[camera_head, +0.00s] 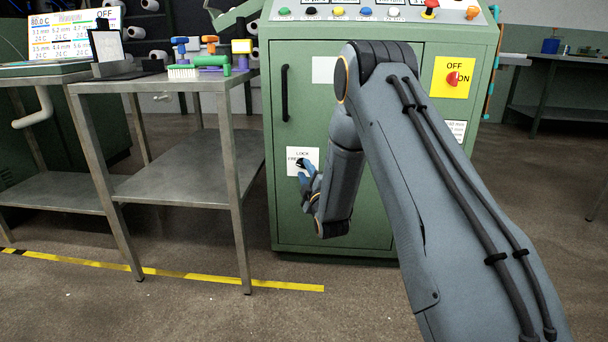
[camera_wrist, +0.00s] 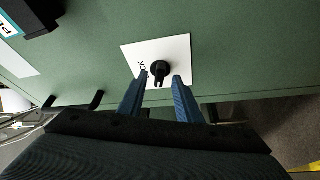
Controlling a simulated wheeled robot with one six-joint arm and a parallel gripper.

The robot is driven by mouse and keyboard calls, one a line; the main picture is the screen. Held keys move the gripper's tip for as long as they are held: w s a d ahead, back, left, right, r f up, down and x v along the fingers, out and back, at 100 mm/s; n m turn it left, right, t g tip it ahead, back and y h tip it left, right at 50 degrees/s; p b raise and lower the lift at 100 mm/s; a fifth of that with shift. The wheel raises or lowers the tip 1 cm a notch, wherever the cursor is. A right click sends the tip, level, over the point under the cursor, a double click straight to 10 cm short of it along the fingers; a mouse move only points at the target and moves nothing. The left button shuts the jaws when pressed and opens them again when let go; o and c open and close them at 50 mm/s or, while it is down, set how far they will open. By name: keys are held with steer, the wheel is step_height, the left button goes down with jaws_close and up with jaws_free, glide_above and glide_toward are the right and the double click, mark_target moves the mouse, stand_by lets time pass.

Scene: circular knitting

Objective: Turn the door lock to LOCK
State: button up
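The door lock is a small black knob (camera_wrist: 160,68) on a white label plate (camera_wrist: 178,48) on a green cabinet door. In the head view the plate (camera_head: 310,154) reads LOCK at the top and FREE at the left; the knob (camera_head: 301,163) is partly covered by my gripper. My gripper (camera_head: 306,174) is at the plate, its blue fingers pointing at the door. In the wrist view the fingers (camera_wrist: 160,80) are open, one on each side of the knob's lever, with gaps on both sides. I cannot tell whether the tips reach its depth.
The green cabinet (camera_head: 345,235) has a black vertical door handle (camera_head: 284,93) and a yellow panel with a red OFF/ON switch (camera_head: 453,79). A metal table (camera_head: 150,84) with tools stands close on the left. Yellow tape (camera_head: 200,278) marks the floor.

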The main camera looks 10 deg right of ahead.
steer(key=shift+w+r, duration=0.1)
steer(key=shift+w, duration=0.65)
jaws_close()
